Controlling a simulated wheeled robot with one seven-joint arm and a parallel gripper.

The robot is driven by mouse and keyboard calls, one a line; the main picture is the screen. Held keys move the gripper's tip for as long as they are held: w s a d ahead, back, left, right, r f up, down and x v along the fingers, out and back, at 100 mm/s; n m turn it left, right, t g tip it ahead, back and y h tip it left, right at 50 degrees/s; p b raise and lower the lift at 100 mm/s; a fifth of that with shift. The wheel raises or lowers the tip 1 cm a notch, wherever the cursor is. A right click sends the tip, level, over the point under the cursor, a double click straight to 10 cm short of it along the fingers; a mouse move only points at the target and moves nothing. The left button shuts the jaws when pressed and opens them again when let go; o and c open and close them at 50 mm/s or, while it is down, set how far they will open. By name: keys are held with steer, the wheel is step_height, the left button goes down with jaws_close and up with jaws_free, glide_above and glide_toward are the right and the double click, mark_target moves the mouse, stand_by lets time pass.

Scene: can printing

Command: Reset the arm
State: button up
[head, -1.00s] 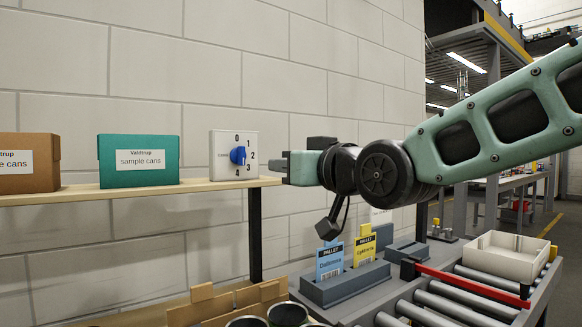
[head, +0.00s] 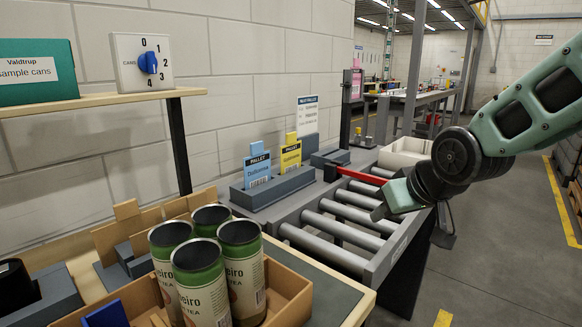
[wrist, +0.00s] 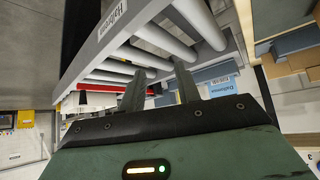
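My gripper (head: 384,205) hangs over the right part of the roller conveyor (head: 345,225) in the head view, at the end of my green arm. In the wrist view my gripper (wrist: 158,88) shows two grey fingers standing apart with nothing between them. The conveyor's rollers (wrist: 128,68) lie beyond the fingers. The head view does not show the fingertips clearly.
A cardboard tray (head: 290,297) with several green tea cans (head: 240,262) stands at the front. Blue (head: 257,170) and yellow (head: 290,158) pallet cards stand in a grey holder. A red bar (head: 362,176) crosses the conveyor near a white bin (head: 400,155). Floor at right is clear.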

steer(key=s+d+f+m+g+h, duration=0.1)
steer(key=s+d+f+m+g, duration=0.2)
steer(key=s+d, duration=0.4)
steer(key=s+d+f+m+g+h, duration=0.1)
steer(key=s+d+f+g+h, duration=0.1)
steer(key=s+d+f, duration=0.45)
steer(key=s+a+r+n+g+p, duration=0.1)
steer(key=s+a+r+n+p, duration=0.3)
steer(key=a, duration=0.5)
steer(key=s+a+r+n+g+y+p, duration=0.1)
steer(key=s+a+r+n+p, duration=0.2)
steer(key=s+a+r+p, duration=0.3)
steer(key=s+a+r, duration=0.2)
steer(key=s+a, duration=0.1)
steer(key=s, duration=0.1)
steer(key=shift+s+r+n+g, duration=0.2)
steer(key=shift+r+n+g, duration=0.05)
steer(key=shift+n+g, duration=0.15)
